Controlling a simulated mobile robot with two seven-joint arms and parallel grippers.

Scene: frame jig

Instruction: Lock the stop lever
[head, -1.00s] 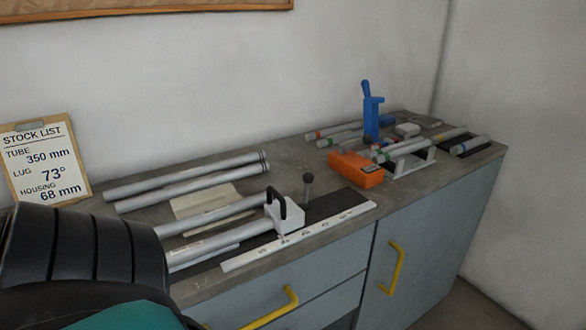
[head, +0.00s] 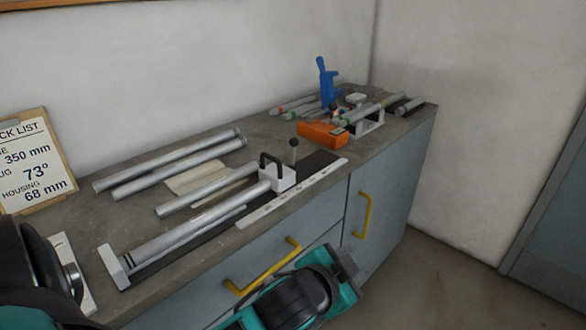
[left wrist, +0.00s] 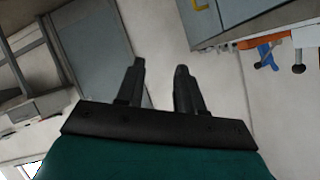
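The stop lever (head: 293,150) is a thin stem with a dark round knob. It stands upright at the right of a white stop block (head: 283,181) that carries a black loop handle (head: 268,160). The block sits on the jig rail, at the end of a grey tube (head: 200,228) lying along it. My left gripper (head: 344,263) is in front of the bench drawers, below and right of the lever, apart from it. In the left wrist view its two dark fingers (left wrist: 159,76) are apart with nothing between them. My right gripper is not seen.
A white scale strip (head: 292,192) runs along the rail. Loose tubes (head: 170,160) lie behind. An orange block (head: 321,134), a blue upright tool (head: 326,85) and more tubes are at the far right end. Yellow handles (head: 365,215) stick out from the bench front.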

